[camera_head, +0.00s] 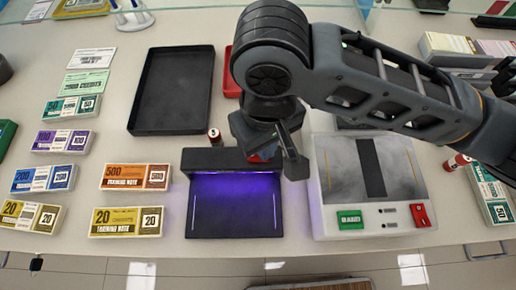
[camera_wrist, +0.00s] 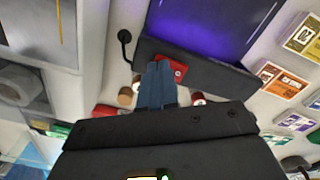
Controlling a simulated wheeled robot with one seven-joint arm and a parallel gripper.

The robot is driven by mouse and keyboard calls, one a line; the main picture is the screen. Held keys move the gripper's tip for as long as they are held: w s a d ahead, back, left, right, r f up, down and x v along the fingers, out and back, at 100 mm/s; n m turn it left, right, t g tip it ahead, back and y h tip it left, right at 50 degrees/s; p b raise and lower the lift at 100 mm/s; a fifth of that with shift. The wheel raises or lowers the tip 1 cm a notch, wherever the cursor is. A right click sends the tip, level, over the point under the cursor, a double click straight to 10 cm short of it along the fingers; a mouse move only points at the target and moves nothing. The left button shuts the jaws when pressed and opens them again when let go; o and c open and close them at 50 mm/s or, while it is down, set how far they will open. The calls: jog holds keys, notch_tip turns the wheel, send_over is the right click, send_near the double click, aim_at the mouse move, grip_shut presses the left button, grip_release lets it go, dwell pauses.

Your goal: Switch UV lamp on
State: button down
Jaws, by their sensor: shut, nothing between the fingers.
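The UV lamp (camera_head: 230,163) is a black hood over a dark base plate (camera_head: 235,215). Purple light glows on its plate, and the glow also shows in the wrist view on the lamp's plate (camera_wrist: 205,25). A red switch (camera_wrist: 178,68) sits on the lamp's hood; in the head view a bit of red shows there, mostly covered by my gripper. My gripper (camera_wrist: 157,68) is shut and empty, with its fingertips at the red switch. I cannot tell whether they touch it.
Right of the lamp stands a grey machine (camera_head: 330,180) with a green button (camera_head: 349,220) and a red one (camera_head: 420,215). Behind is an empty black tray (camera_head: 138,95). Several note stacks, such as an orange one (camera_head: 135,177), lie left. A small red can (camera_head: 214,137) stands behind the lamp.

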notch_tip(320, 180, up, 7)
jog(key=p, duration=0.6)
jog(key=shift+f, duration=0.1)
dwell(0.5)
